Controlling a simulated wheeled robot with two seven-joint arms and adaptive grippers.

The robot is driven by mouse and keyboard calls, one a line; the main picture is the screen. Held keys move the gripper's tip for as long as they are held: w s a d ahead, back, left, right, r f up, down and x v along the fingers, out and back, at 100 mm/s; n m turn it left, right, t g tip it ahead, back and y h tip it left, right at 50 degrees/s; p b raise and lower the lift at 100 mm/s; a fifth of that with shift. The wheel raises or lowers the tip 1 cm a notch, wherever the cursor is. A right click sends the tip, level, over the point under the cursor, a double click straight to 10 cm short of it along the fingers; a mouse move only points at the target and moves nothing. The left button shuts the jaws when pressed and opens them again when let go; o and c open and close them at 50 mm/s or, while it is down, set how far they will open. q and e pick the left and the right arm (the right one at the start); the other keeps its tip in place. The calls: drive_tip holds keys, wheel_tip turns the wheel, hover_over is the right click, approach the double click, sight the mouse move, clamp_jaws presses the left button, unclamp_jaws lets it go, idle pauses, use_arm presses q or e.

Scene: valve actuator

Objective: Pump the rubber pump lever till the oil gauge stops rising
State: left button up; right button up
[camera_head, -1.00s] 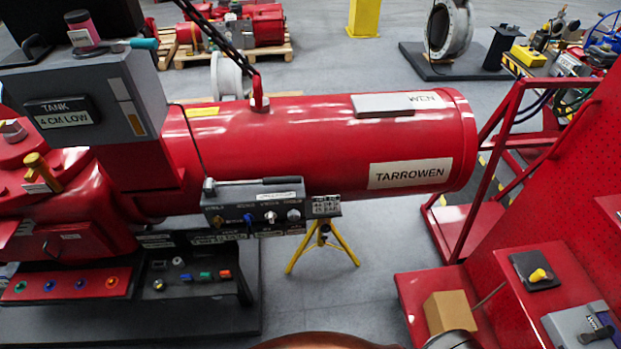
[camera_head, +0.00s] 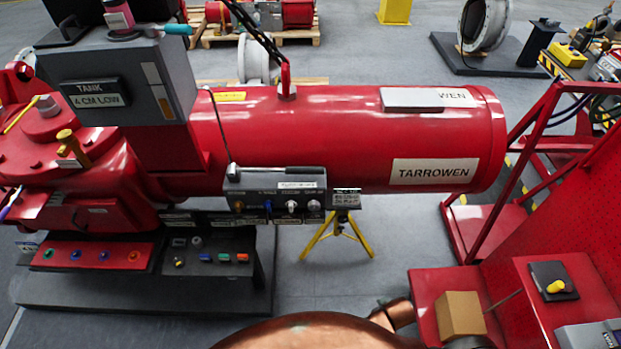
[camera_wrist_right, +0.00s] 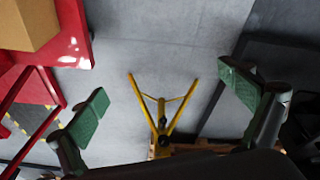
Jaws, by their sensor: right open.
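The pump lever (camera_head: 278,170), a metal bar with a dark rubber grip, lies nearly level along the top of a grey valve box (camera_head: 275,190) in the head view. A narrow pale and orange gauge strip (camera_head: 161,103) is on the grey tank cabinet at the left; its oil level is too small to read. The tank display (camera_head: 95,97) reads "4 CM LOW". My right gripper (camera_wrist_right: 162,85) is open and empty in the right wrist view, its green-padded fingers wide apart above the floor. The lever does not show there. My left gripper is in neither view.
A red cylinder (camera_head: 340,140) marked TARROWEN runs behind the box. A cardboard box (camera_head: 460,315) sits on the red bench at the right. Floor is clear around the stand.

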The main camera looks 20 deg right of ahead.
drive_tip(key=w+r+n+t, duration=0.1)
drive_tip(key=w+r+n, duration=0.15)
drive_tip(key=r, duration=1.05)
drive_tip(key=n+t+h, duration=0.5)
drive_tip(key=n+t, duration=0.4)
drive_tip(key=n, duration=1.1)
approach(305, 183)
drive_tip(key=s+d+f, duration=0.4)
drive_tip(key=d+f, duration=0.4)
drive_tip(key=w+a+r+n+t, duration=0.4)
drive_tip(key=w+a+r+n, duration=0.2)
drive_tip(key=r+n, duration=0.25)
drive_tip(key=shift+y, duration=0.4)
drive_tip(key=x, duration=0.4)
drive_tip(key=f+p+x, duration=0.1)
drive_tip(key=x, duration=0.2)
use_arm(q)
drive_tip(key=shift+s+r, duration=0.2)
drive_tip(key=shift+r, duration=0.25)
